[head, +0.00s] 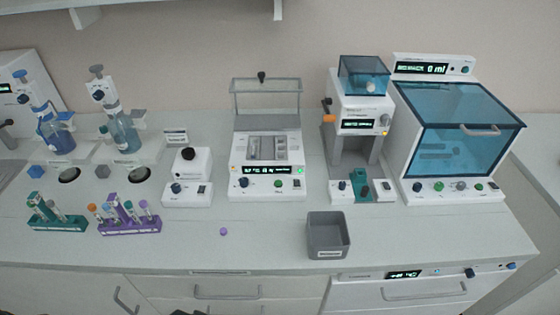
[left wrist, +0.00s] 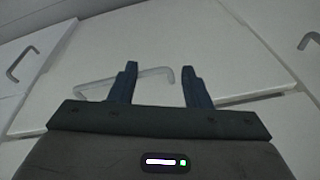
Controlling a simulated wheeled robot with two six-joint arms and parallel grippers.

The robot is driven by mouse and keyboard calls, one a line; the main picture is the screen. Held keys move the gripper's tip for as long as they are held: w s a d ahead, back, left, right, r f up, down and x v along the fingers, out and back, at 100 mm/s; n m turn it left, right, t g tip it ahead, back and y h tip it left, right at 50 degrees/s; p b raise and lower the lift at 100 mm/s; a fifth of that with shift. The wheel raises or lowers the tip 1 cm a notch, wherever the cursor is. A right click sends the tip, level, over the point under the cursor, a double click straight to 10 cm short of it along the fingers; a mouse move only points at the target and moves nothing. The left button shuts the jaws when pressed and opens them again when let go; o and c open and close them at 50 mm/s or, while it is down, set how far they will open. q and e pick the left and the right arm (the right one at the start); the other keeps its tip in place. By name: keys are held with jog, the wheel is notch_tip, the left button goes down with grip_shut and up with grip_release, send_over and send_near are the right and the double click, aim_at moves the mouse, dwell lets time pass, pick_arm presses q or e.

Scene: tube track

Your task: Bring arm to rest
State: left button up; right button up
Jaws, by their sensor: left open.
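My left gripper (left wrist: 157,88) shows in the left wrist view with its two dark fingers apart and nothing between them. Beyond the fingers are white cabinet fronts with grey bar handles (left wrist: 180,75); I cannot tell how far off they are. Neither arm and neither gripper shows in the head view. My right gripper is in no view.
The bench holds a green tube rack (head: 55,222), a purple tube rack (head: 130,226), a small purple cap (head: 224,232) and a grey bin (head: 328,237). Several machines stand behind, including a blue-windowed cabinet (head: 460,130). The front strip of bench is mostly clear.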

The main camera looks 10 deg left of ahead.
pick_arm(q)
jog(key=s+f+b, duration=0.2)
jog(key=s+f, duration=0.5)
jog(key=f, duration=0.4)
jog(key=s+a+f+g+b, duration=0.1)
jog(key=s+f+b, duration=0.1)
jog(key=s+f, duration=0.5)
jog(key=s+a+f+b, duration=0.1)
jog(key=s+f, duration=0.6)
jog(key=f, duration=0.9)
jog(key=shift+f+g+b, duration=0.3)
jog(key=shift+f+b, duration=0.1)
jog(key=shift+b, duration=0.05)
jog(key=shift+w, duration=0.1)
jog(key=shift+n, duration=0.3)
